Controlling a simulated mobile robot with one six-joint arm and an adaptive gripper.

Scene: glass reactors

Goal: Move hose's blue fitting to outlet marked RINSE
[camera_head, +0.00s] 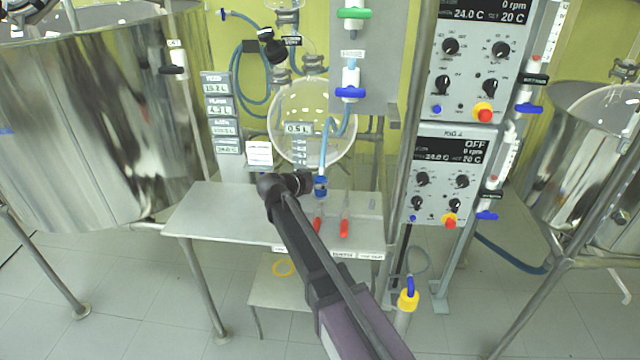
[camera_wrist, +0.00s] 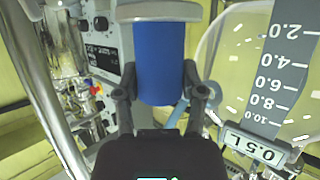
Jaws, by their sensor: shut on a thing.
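The blue fitting (camera_head: 320,187) is at the lower end of a light-blue hose (camera_head: 324,150), above the metal table. My gripper (camera_head: 309,183) reaches it from the left. In the wrist view the blue fitting (camera_wrist: 158,62) stands upright between the two fingers of my gripper (camera_wrist: 152,85), which are shut on it. A pale collar covers its top. The hose rises and curves right toward an outlet with a blue-handled valve (camera_head: 350,92) on a grey panel. A green-handled outlet (camera_head: 355,13) is above it. The small labels cannot be read clearly, so I cannot tell which outlet is RINSE.
A round glass flask (camera_head: 312,110) stands close behind the hose. Red-handled tools (camera_head: 344,228) lie on the metal table (camera_head: 220,212). Control boxes (camera_head: 447,178) stand to the right. A large steel vessel (camera_head: 90,130) fills the left, and another (camera_head: 580,160) is at right.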

